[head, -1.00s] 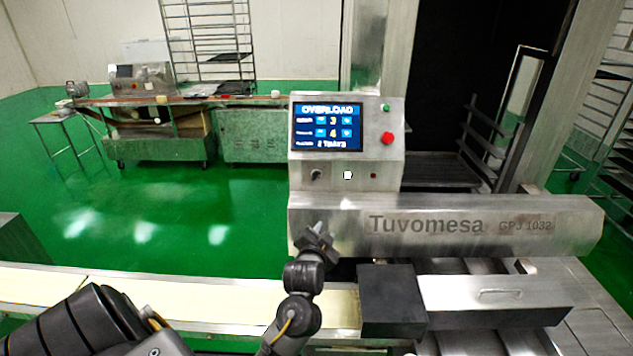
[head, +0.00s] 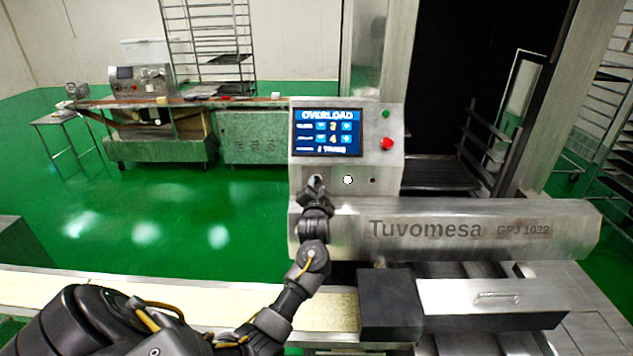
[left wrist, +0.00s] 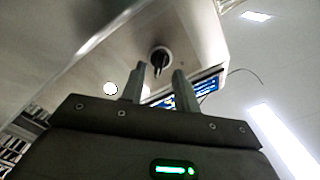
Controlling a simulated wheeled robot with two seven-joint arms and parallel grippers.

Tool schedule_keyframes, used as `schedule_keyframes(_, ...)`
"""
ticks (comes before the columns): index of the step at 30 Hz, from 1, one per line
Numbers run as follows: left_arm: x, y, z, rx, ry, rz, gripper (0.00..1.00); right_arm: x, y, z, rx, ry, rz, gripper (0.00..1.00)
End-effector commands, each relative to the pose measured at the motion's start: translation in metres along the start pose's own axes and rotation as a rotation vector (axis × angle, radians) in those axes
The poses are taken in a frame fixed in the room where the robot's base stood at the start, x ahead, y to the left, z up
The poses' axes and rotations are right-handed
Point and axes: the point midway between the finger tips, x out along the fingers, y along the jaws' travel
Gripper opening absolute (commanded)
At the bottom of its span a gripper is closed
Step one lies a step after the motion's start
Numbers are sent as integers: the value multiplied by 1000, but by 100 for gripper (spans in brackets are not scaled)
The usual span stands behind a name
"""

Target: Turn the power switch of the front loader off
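The front loader's control box (head: 345,140) stands at centre, with a lit screen (head: 326,131) reading OVERLOAD. Its power switch, a dark rotary knob (left wrist: 160,58), shows in the left wrist view on the metal panel. My left gripper (left wrist: 157,72) is open, its two fingers apart just short of the knob, which lies ahead of the gap between them. I cannot see contact. My right gripper is in neither view.
A white round button (head: 348,180) and a small dark one (head: 373,181) sit right of the knob. A red button (head: 387,144) and a green one (head: 385,114) are higher up. The Tuvomesa housing (head: 450,228) juts out below the panel.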

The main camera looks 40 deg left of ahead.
Motion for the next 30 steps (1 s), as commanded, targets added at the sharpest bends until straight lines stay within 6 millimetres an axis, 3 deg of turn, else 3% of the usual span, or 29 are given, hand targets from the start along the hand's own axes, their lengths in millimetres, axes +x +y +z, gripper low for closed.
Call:
schedule_keyframes(6, 21, 0, -1, 0, 1, 1, 31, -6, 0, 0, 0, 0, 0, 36)
schedule_keyframes(16, 24, 1, 0, -1, 1, 2, 31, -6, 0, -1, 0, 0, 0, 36)
schedule_keyframes(23, 24, 1, 0, -1, 1, 2, 2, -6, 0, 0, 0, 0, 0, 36)
schedule_keyframes(30, 24, 0, 0, -3, 0, 1, 0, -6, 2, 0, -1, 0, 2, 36)
